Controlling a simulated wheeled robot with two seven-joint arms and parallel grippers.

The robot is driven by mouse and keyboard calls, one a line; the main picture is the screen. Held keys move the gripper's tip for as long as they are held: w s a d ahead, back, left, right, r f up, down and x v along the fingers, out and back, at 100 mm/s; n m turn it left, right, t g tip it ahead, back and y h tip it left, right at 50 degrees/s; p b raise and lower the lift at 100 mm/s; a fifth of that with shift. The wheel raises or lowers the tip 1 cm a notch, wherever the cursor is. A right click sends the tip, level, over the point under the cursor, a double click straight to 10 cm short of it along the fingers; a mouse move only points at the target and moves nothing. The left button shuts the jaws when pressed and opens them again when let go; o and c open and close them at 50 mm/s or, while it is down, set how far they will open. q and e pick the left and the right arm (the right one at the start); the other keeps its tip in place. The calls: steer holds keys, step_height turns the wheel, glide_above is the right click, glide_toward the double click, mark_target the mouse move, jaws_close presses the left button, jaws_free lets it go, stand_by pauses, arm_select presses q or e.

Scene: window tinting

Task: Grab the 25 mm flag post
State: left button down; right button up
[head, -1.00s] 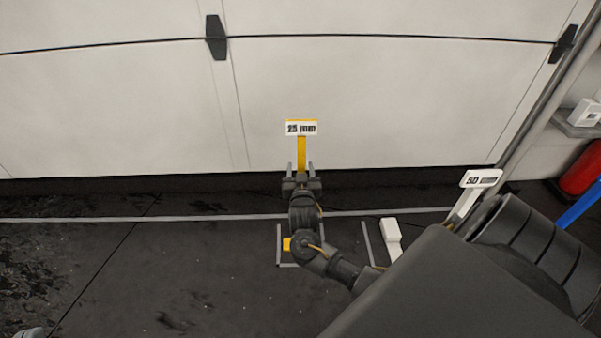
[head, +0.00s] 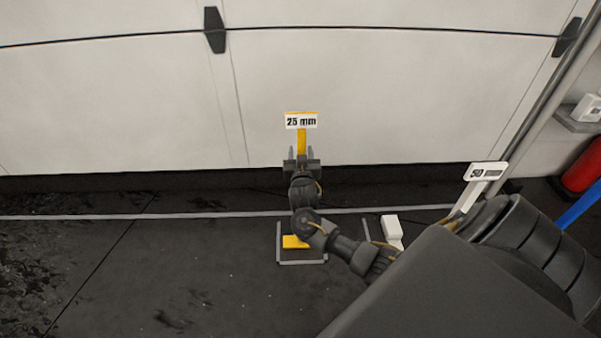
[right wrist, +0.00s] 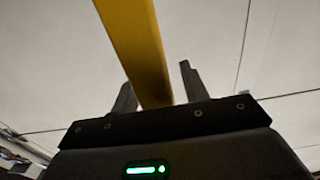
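The 25 mm flag post (head: 301,140) is yellow with a white sign (head: 301,121) reading "25 mm". It stands upright in front of the white door; its yellow foot (head: 295,242) lies in a grey-marked square on the floor. My right gripper (head: 301,154) is at the post below the sign, with one finger on each side. In the right wrist view the yellow post (right wrist: 137,45) passes between the open fingers (right wrist: 157,85), with a visible gap toward the right finger. My arm hides the lower post. My left gripper is not in view.
A white 50 flag post (head: 466,198) stands to the right, partly hidden behind my arm, with a white foot (head: 392,231) on the floor. A red cylinder (head: 582,170) and a blue bar (head: 580,207) are at the far right.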

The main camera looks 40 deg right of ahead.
jaws_close()
stand_by(1.1)
steer(key=shift+r, duration=0.1)
